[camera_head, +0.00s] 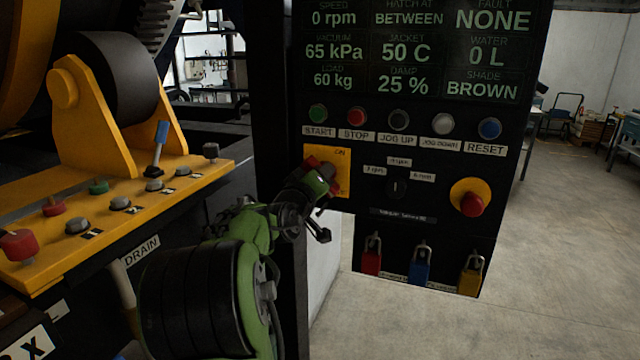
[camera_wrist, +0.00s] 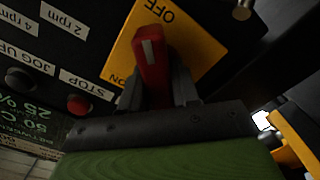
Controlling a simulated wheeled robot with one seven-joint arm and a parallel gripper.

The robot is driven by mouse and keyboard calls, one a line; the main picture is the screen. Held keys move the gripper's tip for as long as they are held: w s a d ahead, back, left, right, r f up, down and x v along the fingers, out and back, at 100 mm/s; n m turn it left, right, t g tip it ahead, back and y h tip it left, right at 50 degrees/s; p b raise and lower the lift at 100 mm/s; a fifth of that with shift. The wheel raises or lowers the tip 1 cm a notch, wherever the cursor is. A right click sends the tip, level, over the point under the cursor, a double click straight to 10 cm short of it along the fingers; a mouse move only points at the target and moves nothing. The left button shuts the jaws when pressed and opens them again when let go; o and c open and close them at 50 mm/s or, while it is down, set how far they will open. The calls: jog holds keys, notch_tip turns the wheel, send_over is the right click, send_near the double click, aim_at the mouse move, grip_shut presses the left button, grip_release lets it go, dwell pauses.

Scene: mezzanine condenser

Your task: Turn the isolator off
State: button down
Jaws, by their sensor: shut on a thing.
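The isolator is a yellow plate (camera_head: 344,177) with a red handle (camera_head: 312,162) on the black control panel, left of centre. ON shows near the plate's top edge in the head view. My gripper (camera_head: 325,174) is at the isolator and covers much of the handle there. In the wrist view the yellow plate (camera_wrist: 197,42) carries the words OFF and ON, seen turned round. The red handle (camera_wrist: 152,60), with a white mark, stands between my gripper's dark fingers (camera_wrist: 158,92). They are shut on it. The handle's exact setting is hard to tell.
A row of buttons (camera_head: 398,118) sits above the isolator, under the display. A red emergency stop (camera_head: 471,204) is to the right. Red (camera_head: 371,262), blue (camera_head: 420,270) and yellow (camera_head: 470,282) padlocks hang below. A yellow console (camera_head: 100,215) with a blue-topped lever (camera_head: 158,147) is at left.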

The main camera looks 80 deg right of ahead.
jog(key=shift+f, duration=0.15)
dwell(0.3)
jog(key=c, duration=0.9)
grip_release()
jog(key=a, duration=0.5)
jog(key=w+a+b, duration=0.1)
jog(key=a, duration=0.9)
jog(key=shift+w+a, duration=0.2)
jog(key=shift+a, duration=0.15)
